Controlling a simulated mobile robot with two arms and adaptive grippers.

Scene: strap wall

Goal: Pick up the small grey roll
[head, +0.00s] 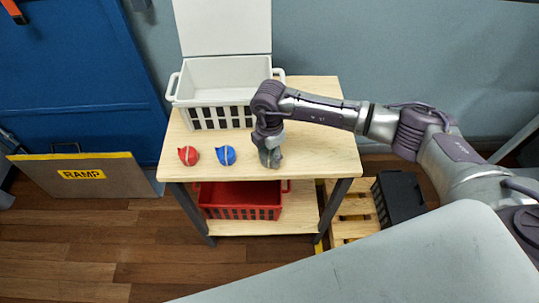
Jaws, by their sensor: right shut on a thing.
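My right gripper (270,157) points down at the wooden table top, to the right of the two coloured rolls. It is shut on the small grey roll (276,160), which is mostly hidden by the fingers and is at or close to the table surface; I cannot tell whether it touches. A red roll (188,156) and a blue roll (226,155), each with a pale band, lie on the table (325,150) to the left. My left gripper is not in view.
A white basket (190,84) with a raised lid (222,27) stands at the table's back. A red basket (240,212) is on the lower shelf. A ramp board (115,175) leans at the left. A black crate (400,198) and a wooden pallet (352,229) are at the right.

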